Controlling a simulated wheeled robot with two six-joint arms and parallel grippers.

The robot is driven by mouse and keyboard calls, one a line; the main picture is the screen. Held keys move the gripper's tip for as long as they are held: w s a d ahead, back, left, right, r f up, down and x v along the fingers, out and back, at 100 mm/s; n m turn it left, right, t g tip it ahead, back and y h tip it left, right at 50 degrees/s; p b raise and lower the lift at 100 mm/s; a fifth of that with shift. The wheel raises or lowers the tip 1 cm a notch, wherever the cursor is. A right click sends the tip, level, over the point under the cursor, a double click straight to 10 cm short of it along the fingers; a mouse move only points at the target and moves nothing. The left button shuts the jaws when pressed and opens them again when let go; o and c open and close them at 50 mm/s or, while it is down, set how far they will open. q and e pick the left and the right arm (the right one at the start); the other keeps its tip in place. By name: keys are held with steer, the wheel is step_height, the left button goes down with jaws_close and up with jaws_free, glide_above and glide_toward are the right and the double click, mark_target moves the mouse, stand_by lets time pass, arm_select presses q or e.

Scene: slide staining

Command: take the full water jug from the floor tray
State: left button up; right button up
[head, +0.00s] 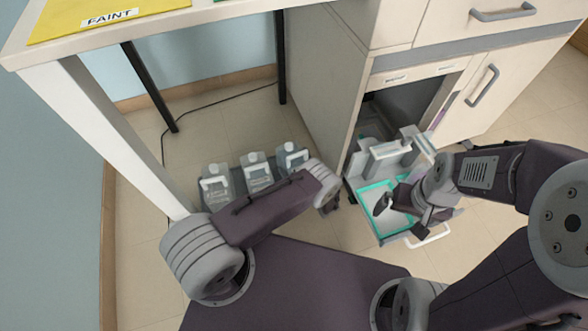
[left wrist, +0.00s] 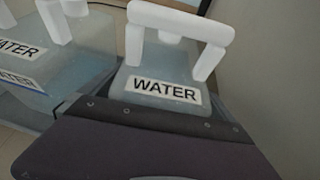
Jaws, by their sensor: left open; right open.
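Several clear jugs with white handles stand in a row on a dark floor tray (head: 204,196) under the bench: a left jug (head: 216,190), a middle jug (head: 257,180) and a right jug (head: 289,152). The left wrist view shows a jug labelled WATER (left wrist: 164,90) upright close ahead, its white handle (left wrist: 182,20) on top, and another WATER jug (left wrist: 62,62) to its left. I cannot tell their fill levels surely. My left gripper (head: 331,204) is open and empty, right of the right jug; its fingers are mostly hidden. My right gripper (head: 408,208) is open over the pulled-out drawer.
The pulled-out drawer (head: 368,226) with a teal-edged insert juts from the cabinet (head: 322,85), close to my left wrist. White bench legs (head: 115,135) and dark legs (head: 150,88) flank the tray. A cable (head: 195,112) lies on the floor behind.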

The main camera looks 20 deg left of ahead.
mark_target(290, 156)
arm_select(q)
steer(key=shift+w+a+f, duration=0.2)
steer(key=shift+w+a, duration=0.05)
steer(key=shift+w, duration=0.05)
steer(key=shift+r, duration=0.15)
steer(key=c, duration=1.8)
step_height(290, 156, up, 10)
steer(key=p, duration=0.7)
